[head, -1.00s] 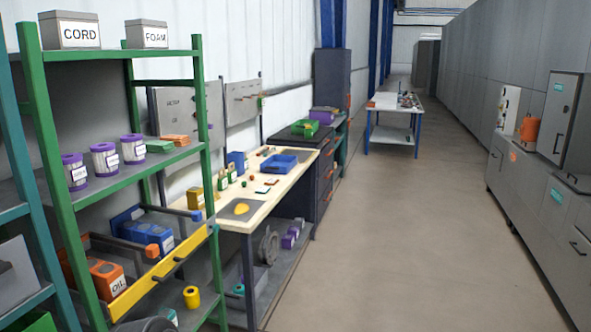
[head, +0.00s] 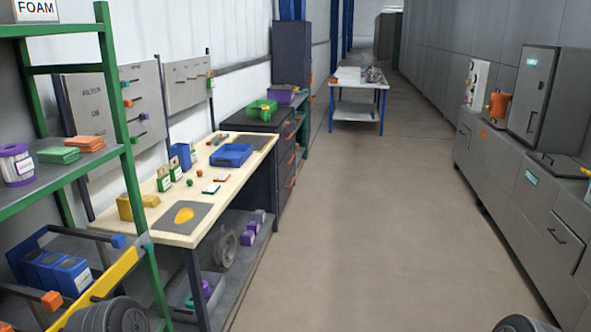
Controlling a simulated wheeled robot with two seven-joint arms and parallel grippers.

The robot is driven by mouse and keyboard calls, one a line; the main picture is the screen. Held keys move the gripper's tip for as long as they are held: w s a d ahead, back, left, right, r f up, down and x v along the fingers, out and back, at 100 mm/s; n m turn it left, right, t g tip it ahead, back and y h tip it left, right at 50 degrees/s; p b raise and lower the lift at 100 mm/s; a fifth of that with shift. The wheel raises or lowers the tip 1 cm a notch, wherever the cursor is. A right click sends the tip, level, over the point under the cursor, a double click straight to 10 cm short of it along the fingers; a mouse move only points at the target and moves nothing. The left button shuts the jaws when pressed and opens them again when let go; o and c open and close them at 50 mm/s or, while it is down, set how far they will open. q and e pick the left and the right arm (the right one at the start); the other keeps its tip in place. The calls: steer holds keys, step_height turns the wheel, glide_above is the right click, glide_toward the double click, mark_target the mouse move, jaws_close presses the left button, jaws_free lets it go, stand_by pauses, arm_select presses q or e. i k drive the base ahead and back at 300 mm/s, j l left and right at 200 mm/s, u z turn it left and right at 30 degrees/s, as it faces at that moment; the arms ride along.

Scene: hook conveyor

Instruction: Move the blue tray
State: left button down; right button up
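The blue tray (head: 231,158) lies flat on the cream workbench (head: 180,222), toward its far end near the right edge. It is a shallow open tray, and its inside looks empty from here. Rounded dark grey parts at the bottom left and bottom right look like my arms. Neither of my grippers shows in the head view, so both are away from the tray in the picture.
A green shelf rack (head: 130,160) stands at the near left. Small boxes and a grey mat (head: 184,217) share the bench. A dark drawer cabinet (head: 272,150) stands beyond it. Grey cabinets (head: 530,190) line the right. The floor (head: 360,210) between is clear.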

mark_target(234, 155)
steer(key=i, duration=4.25)
steer(key=u, duration=0.4)
